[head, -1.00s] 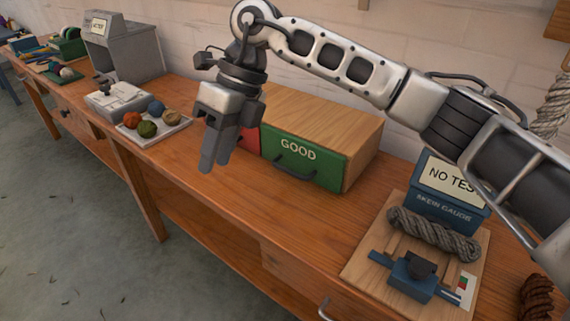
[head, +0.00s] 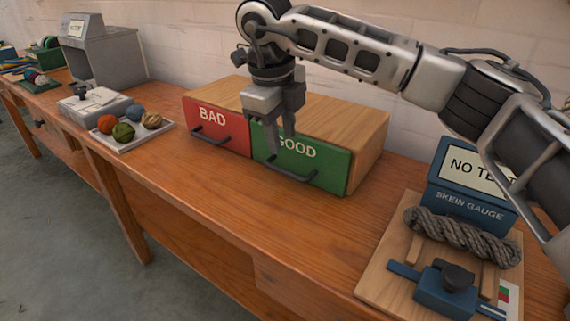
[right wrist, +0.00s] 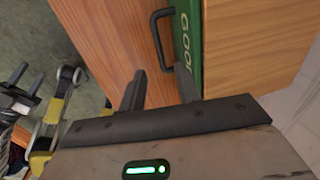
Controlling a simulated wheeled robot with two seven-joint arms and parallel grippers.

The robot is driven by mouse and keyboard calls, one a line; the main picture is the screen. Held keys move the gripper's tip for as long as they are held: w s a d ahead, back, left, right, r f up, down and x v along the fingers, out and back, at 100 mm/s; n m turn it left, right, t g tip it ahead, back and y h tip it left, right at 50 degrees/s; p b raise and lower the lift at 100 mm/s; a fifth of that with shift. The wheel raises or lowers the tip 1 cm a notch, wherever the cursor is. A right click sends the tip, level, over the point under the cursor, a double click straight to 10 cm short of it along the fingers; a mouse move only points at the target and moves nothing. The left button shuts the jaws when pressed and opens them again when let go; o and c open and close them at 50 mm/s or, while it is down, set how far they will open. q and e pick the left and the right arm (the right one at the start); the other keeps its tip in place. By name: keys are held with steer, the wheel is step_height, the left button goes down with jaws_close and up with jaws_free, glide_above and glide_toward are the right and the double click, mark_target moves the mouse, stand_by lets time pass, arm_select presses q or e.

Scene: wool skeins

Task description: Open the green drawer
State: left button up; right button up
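The green drawer (head: 325,168), marked GOOD, is shut in the wooden box (head: 340,122), beside a red drawer (head: 222,128) marked BAD. Its dark bar handle (head: 292,174) runs across its lower front. My right gripper (head: 281,148) hangs fingers down in front of the green drawer and hides part of its face. In the right wrist view, its two fingers (right wrist: 160,92) stand apart with nothing between them, and the green drawer (right wrist: 190,40) and its handle (right wrist: 160,38) lie ahead of the fingertips.
A blue skein gauge (head: 470,192) reading NO TEST stands at the right, with a grey twisted skein (head: 462,238) on its wooden board. A tray (head: 155,138) of several wool balls sits left of the box. The bench top (head: 230,190) before the drawers is clear.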

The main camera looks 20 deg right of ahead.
mark_target(286, 171)
steer(key=f, duration=0.5)
steer(key=w+d+f, duration=0.1)
steer(key=f, duration=0.1)
steer(key=shift+f, duration=0.25)
jaws_close()
